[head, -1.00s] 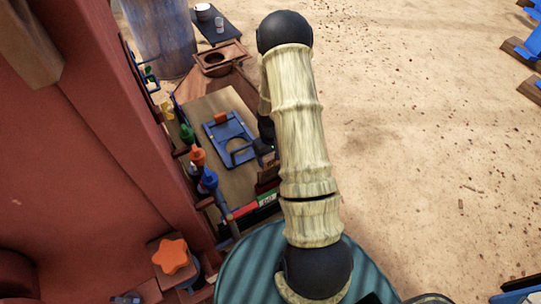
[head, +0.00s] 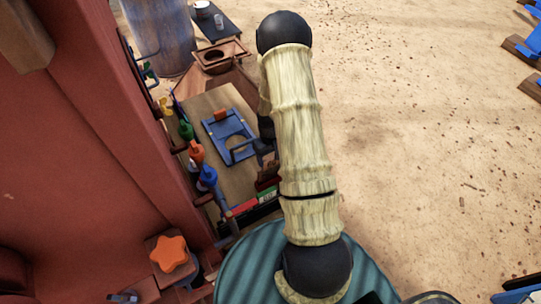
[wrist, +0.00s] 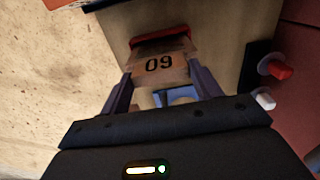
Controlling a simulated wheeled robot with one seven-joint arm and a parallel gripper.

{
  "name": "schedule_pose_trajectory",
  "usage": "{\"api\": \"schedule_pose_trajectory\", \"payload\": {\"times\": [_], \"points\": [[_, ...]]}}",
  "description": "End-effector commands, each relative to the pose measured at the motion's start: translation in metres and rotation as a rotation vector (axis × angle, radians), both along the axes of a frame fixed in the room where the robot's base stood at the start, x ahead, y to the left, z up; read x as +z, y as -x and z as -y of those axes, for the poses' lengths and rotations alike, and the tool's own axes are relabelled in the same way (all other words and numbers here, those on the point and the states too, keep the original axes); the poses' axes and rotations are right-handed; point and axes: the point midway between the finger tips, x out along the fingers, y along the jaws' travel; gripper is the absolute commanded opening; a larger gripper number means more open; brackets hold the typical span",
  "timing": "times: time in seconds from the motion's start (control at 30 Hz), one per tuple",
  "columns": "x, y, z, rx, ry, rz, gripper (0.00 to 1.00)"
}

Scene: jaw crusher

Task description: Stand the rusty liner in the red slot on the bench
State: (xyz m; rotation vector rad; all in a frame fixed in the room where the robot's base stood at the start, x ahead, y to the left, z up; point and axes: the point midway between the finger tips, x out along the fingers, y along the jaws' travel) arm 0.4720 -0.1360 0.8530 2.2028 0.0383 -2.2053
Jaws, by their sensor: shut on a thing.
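The rusty liner (wrist: 159,66), a brown plate marked with dark digits, sits between the fingers of my gripper (wrist: 161,88) in the wrist view. My gripper is shut on it. The red slot (wrist: 163,42) shows as a red bar on the bench (wrist: 222,42), just beyond the liner's far edge. I cannot tell whether the liner touches the slot or is in it. In the head view my arm covers part of the bench (head: 237,183), and the grip on the liner is not clear there.
An orange star knob (head: 170,253) is near the bottom. Sandy ground (head: 420,130) to the right is open.

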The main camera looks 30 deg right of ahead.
Motion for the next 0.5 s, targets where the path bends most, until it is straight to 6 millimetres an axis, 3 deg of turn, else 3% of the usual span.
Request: {"api": "schedule_pose_trajectory", "payload": {"times": [0.5], "points": [[-0.011,-0.0008,0.0003,0.0,0.001,0.002,0.0]]}}
